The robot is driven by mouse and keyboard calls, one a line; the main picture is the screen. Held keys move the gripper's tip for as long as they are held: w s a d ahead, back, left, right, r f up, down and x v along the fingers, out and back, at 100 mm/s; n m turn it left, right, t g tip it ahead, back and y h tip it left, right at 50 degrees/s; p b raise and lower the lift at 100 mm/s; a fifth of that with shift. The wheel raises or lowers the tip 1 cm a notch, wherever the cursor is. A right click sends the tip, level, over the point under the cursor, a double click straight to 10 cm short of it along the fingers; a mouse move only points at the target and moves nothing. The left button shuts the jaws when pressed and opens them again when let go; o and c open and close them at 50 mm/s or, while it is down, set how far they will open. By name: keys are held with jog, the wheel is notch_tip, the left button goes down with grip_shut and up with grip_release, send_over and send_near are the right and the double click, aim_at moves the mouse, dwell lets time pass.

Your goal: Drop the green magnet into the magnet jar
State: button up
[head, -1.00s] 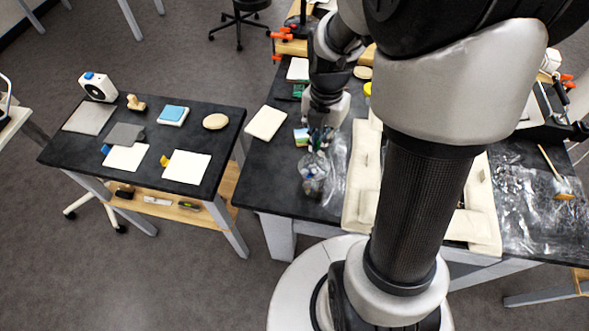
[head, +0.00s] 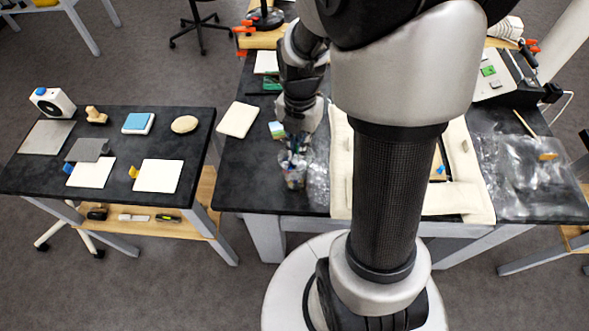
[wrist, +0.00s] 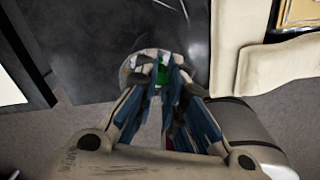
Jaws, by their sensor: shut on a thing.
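The magnet jar (head: 293,178) is a clear glass vessel standing near the front edge of the dark table (head: 245,185). My gripper (head: 294,145) points down right above the jar's mouth; its fingertips overlap the jar's top in the head view. In the wrist view my gripper (wrist: 162,76) is shut on the green magnet (wrist: 162,72), a small green patch between the fingertips. The jar's pale round rim (wrist: 128,68) shows behind the fingers there. Most of the magnet is hidden by the fingers. I cannot tell whether the fingertips are inside the rim.
A cream padded tray (head: 341,165) lies just right of the jar, partly behind my arm. Crumpled clear film (head: 317,180) lies between them. A white tile (head: 238,120) and a small coloured block (head: 277,130) lie left of my gripper. A side table (head: 120,190) stands further left.

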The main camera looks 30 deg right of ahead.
jog(key=o, duration=0.8)
jog(key=shift+c, duration=0.2)
jog(key=shift+r, duration=0.1)
notch_tip(320, 180, up, 12)
dwell(0.4)
